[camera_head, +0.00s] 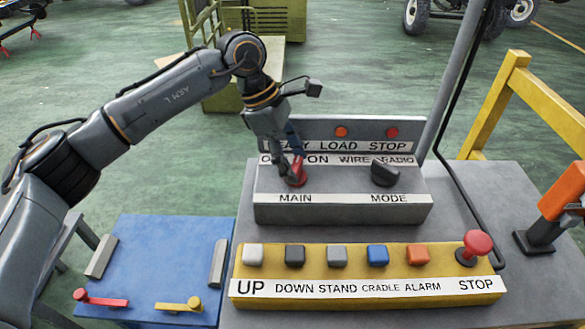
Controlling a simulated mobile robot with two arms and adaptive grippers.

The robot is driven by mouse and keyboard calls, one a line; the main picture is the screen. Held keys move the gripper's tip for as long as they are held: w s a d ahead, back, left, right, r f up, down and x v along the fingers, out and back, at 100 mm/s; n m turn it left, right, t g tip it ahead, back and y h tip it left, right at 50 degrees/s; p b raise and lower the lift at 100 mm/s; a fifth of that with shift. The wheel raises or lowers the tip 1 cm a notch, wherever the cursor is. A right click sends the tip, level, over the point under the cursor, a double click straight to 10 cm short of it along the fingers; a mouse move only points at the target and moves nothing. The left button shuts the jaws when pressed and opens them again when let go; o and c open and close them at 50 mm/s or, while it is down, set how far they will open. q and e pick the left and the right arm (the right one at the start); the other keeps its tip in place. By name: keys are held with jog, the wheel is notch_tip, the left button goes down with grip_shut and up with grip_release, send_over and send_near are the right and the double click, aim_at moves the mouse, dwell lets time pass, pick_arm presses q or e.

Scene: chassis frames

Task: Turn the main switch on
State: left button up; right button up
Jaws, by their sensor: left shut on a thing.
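The main switch (296,178) is a red knob above the MAIN label on the grey control box (340,213). My left gripper (291,172) comes down from above and is shut on the red knob, its fingers partly covering it. The OFF/ON strip behind the knob is partly hidden by my gripper, so I cannot tell which way the knob points. A black mode knob (385,172) sits to its right above the MODE label. My right gripper is not in view.
In front is a yellow button panel (366,275) with several coloured buttons and a red mushroom STOP button (475,245). A blue board (160,260) with handles lies at left. A grey post (455,80) and a yellow rail (500,100) stand at right.

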pick_arm(q)
jog(key=m+g+b, duration=0.1)
jog(key=m, duration=0.1)
jog(key=shift+w+m, duration=0.1)
jog(key=shift+m, duration=0.2)
jog(key=shift+d+m+g+y+b, duration=0.1)
jog(key=shift+m+g+y+b, duration=0.4)
jog(key=shift+m, duration=1.1)
jog(key=o, duration=1.2)
jog(key=shift+c, duration=0.2)
jog(key=shift+r, duration=0.1)
jog(key=v, duration=1.2)
jog(key=shift+d, duration=0.15)
